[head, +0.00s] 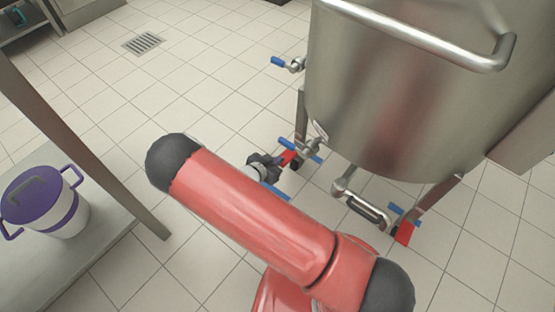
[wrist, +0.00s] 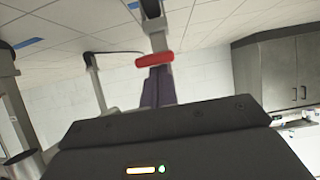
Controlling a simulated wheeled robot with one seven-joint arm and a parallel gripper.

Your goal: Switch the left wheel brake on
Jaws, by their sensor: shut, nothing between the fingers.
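The steel tank (head: 400,110) stands on legs at the right of the head view. The red left wheel brake (head: 288,157) is low at its left leg, by a blue floor mark. My gripper (head: 277,161) is down close to this brake, with my red arm reaching across the foreground. In the wrist view the brake shows as a red bar (wrist: 154,60) just beyond the dark, shut fingers (wrist: 157,88). I cannot tell if they touch it, nor its exact tilt. Another red brake (head: 404,233) is at the right leg.
A steel table (head: 105,235) with a purple-lidded white container (head: 70,212) is at left. Tiled floor lies open behind, with a drain (head: 143,43).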

